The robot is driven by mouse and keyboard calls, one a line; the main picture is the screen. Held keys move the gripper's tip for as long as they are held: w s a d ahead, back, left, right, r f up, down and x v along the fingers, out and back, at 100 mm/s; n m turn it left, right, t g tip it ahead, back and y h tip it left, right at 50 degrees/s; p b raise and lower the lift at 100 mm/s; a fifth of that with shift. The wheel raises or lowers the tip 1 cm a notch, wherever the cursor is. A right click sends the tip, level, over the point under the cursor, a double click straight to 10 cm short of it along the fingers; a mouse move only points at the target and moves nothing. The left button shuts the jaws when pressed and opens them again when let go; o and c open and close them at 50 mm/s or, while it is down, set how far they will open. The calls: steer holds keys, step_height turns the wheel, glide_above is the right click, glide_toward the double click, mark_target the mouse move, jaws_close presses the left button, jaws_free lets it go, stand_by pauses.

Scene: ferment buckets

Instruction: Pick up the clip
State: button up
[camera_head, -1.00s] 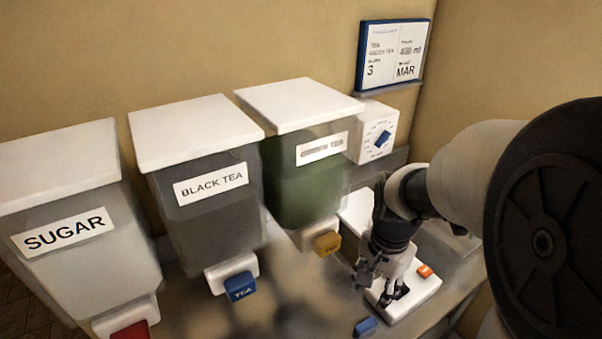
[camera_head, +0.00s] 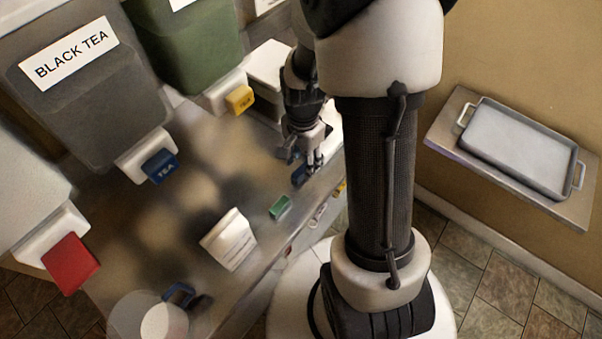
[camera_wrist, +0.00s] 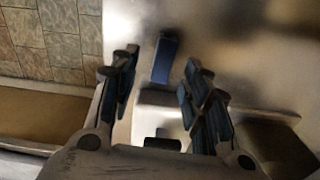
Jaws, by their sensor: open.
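A small blue block-like piece, which looks like the clip (camera_wrist: 164,60), lies on the metal counter. In the wrist view it sits just ahead of and between my two fingers, nearer the top of the picture. In the head view the blue clip (camera_head: 300,175) is close to the counter's front edge, just below my gripper (camera_head: 312,160). My gripper (camera_wrist: 160,75) is open with nothing between the fingers. A gap from fingers to clip shows in the wrist view; its height cannot be told.
A green block (camera_head: 280,208), a white labelled card (camera_head: 229,240) and a blue ring-shaped item (camera_head: 180,294) stand on the counter (camera_head: 200,200). A white device (camera_head: 270,65) is behind my gripper. Tea buckets with taps line the back. A tray (camera_head: 520,140) sits on a wall shelf at right.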

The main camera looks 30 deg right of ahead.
mark_target(301, 170)
steer(key=f, duration=0.1)
steer(key=f+b, duration=0.1)
steer(key=f, duration=0.1)
steer(key=f+b, duration=0.1)
steer(key=f, duration=0.1)
steer(key=shift+w+f, duration=0.15)
steer(key=shift+w, duration=0.1)
steer(key=c, duration=0.8)
steer(key=shift+c, duration=0.2)
